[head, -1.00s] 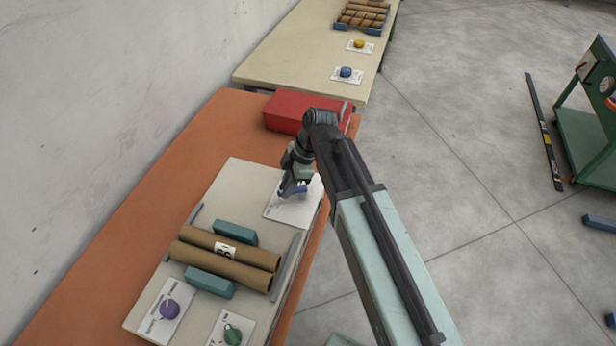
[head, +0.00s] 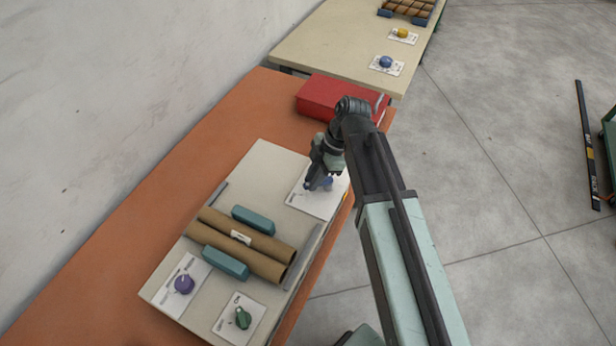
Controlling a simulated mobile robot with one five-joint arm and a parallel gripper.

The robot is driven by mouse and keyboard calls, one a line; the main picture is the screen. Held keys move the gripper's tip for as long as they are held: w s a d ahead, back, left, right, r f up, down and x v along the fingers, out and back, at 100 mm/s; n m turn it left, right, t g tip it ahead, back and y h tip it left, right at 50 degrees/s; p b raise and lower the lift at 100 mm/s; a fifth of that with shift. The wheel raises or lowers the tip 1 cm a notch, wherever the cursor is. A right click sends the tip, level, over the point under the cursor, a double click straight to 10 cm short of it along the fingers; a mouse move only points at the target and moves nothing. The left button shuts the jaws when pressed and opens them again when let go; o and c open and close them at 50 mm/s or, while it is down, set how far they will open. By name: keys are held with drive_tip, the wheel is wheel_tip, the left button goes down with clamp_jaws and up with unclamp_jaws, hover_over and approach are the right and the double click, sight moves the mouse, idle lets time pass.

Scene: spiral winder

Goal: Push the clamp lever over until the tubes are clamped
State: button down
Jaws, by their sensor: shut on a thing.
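Two brown cardboard tubes (head: 240,246) lie side by side on a pale board. A teal block lies along each side of the pair, one at the far side (head: 253,220) and one at the near side (head: 226,263). I cannot tell whether both blocks touch the tubes. My gripper (head: 319,184) points down over a white label plate (head: 314,203) at the board's far right. It is shut on a small blue knob or lever (head: 327,184), mostly hidden by the fingers. I cannot tell for sure that this is the clamp lever.
A purple knob (head: 183,284) and a green lever (head: 242,318) sit on plates at the board's near end. A red box (head: 338,100) stands behind my gripper. A second table (head: 330,45) beyond holds blue and yellow knobs.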

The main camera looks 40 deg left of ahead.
drive_tip(key=c, duration=1.3)
unclamp_jaws()
drive_tip(key=shift+d, duration=0.15)
drive_tip(key=shift+s, duration=0.1)
drive_tip(key=p+v, duration=0.7)
drive_tip(key=v, duration=0.1)
drive_tip(key=shift+f, duration=0.1)
